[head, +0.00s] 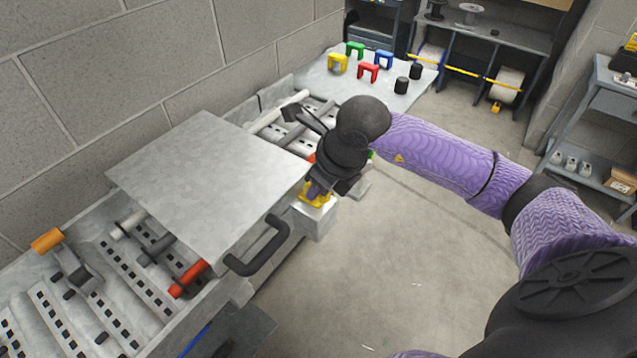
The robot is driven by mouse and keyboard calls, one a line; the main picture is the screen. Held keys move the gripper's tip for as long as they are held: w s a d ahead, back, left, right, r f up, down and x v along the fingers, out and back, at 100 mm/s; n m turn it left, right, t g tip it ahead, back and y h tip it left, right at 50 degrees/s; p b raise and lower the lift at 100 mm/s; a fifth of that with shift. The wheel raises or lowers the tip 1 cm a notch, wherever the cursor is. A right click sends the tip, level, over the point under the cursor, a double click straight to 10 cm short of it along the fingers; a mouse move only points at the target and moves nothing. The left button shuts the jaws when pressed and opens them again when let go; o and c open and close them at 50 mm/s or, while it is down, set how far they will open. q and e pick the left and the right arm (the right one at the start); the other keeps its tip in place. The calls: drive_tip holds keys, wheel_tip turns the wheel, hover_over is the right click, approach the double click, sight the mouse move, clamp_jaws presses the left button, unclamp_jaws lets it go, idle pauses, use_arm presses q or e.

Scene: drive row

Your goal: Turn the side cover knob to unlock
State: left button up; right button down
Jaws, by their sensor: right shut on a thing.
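The side cover (210,180) is a flat grey metal plate over the drive row, with a dark handle (262,250) at its front right edge. A yellow knob (316,197) sits on a pale block (315,219) at the cover's right side. My right gripper (318,190) points down and is shut on the yellow knob; its wrist hides most of the knob. Which way the knob is turned cannot be told. My left gripper does not show.
Levers with orange (46,240) and red (188,279) ends stand at the left by the cover. A table (388,103) behind carries several coloured brackets and black cylinders. A shelf (592,100) stands at the right. The floor (385,265) right of the row is clear.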

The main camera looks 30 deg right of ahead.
drive_tip(key=n+y+b, duration=0.1)
drive_tip(key=n+b, duration=0.1)
drive_tip(key=n, duration=0.1)
drive_tip(key=shift+w+d+f+b, duration=0.1)
drive_tip(key=shift+f+b, duration=0.05)
drive_tip(key=shift+b, duration=0.25)
drive_tip(key=n+g+y+b, duration=0.1)
drive_tip(key=n+b, duration=0.1)
drive_tip(key=n, duration=0.2)
drive_tip(key=n+g+b, duration=0.1)
drive_tip(key=n, duration=0.1)
drive_tip(key=n+g+b, duration=0.1)
drive_tip(key=n, duration=0.2)
drive_tip(key=shift+w+n+g+y, duration=0.1)
drive_tip(key=shift+n+g+y, duration=0.2)
drive_tip(key=shift+y, duration=0.1)
drive_tip(key=n+g+b, duration=0.1)
drive_tip(key=n, duration=0.3)
drive_tip(key=shift+g, duration=0.3)
drive_tip(key=shift+n+b, duration=0.3)
drive_tip(key=shift+n, duration=0.4)
drive_tip(key=shift+r+g+h, duration=0.2)
drive_tip(key=shift+g+h, duration=0.1)
drive_tip(key=c, duration=0.6)
unclamp_jaws()
